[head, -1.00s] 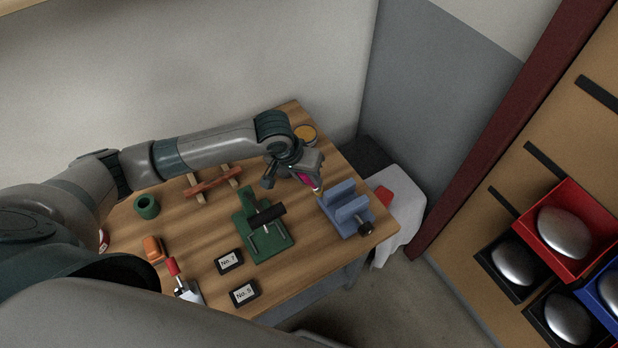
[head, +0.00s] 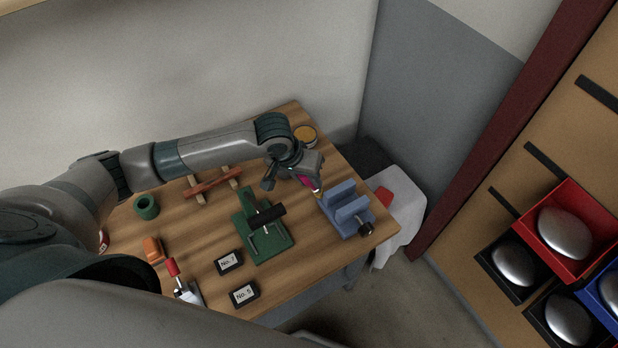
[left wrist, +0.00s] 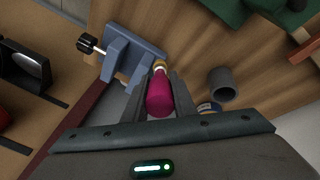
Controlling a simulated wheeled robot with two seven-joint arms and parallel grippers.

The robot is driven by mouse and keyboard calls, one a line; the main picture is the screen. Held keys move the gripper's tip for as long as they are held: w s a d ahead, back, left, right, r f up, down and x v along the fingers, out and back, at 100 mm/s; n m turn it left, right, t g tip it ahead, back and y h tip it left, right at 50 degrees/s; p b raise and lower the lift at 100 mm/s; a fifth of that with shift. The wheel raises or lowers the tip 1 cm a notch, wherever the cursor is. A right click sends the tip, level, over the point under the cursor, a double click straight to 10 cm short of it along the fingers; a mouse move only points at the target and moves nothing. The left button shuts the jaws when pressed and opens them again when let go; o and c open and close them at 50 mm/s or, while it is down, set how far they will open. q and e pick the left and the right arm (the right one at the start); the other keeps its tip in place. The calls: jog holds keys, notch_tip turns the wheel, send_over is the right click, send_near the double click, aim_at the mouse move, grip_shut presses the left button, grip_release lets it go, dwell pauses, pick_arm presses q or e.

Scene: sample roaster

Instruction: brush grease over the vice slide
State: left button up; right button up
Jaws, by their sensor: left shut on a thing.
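The blue vice (head: 346,210) stands near the right end of the wooden bench, with a dark knob on its screw. It also shows in the left wrist view (left wrist: 128,58). My left gripper (head: 311,178) is shut on the magenta handle of the brush (left wrist: 160,95). The brush tip points down toward the vice and is close to its near-left side; I cannot tell whether it touches. An open tin with amber contents (head: 305,134), perhaps the grease, stands at the back of the bench. The vice slide is hard to make out. My right gripper is not in view.
A green press (head: 262,232) with a black handle stands left of the vice. The vice is near the bench edge.

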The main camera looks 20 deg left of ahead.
pick_arm(q)
jog(key=shift+f, duration=0.35)
jog(key=shift+f, duration=0.25)
jog(key=shift+w+d, duration=0.1)
jog(key=shift+w+d+r+p, duration=0.2)
jog(key=shift+w+d+p, duration=0.1)
jog(key=shift+w+p, duration=0.1)
jog(key=shift+w+d+f+p, duration=0.1)
jog(key=shift+w+d+p, duration=0.4)
jog(key=shift+w, duration=0.2)
jog(key=shift+w+d, duration=0.1)
jog(key=shift+w+d+p, duration=0.3)
jog(key=shift+w, duration=0.05)
jog(key=shift+w+d, duration=0.55)
jog(key=shift+w, duration=0.2)
jog(key=shift+p, duration=0.3)
